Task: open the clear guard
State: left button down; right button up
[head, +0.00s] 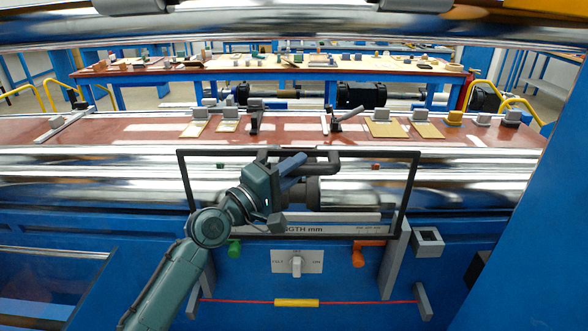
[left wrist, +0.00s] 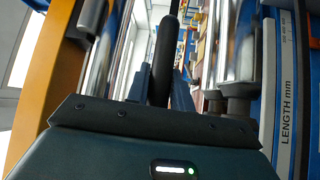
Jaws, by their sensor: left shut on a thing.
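The clear guard is a see-through panel in a black frame (head: 410,195), standing in front of the shiny roller in the head view. A dark bar handle (head: 325,154) runs along its top edge. My left gripper (head: 292,168) reaches in from the lower left and is shut on this handle. In the left wrist view the black round handle (left wrist: 163,65) lies between the two fingers (left wrist: 160,88). My right gripper is not in view.
Below the guard are a selector switch (head: 297,262), a green knob (head: 235,248), an orange lever (head: 358,256) and a red cord with a yellow grip (head: 297,302). A small grey open box (head: 428,241) sits at right. A red-brown bench (head: 290,130) lies behind.

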pick_arm(q)
jog(key=shift+f, duration=0.1)
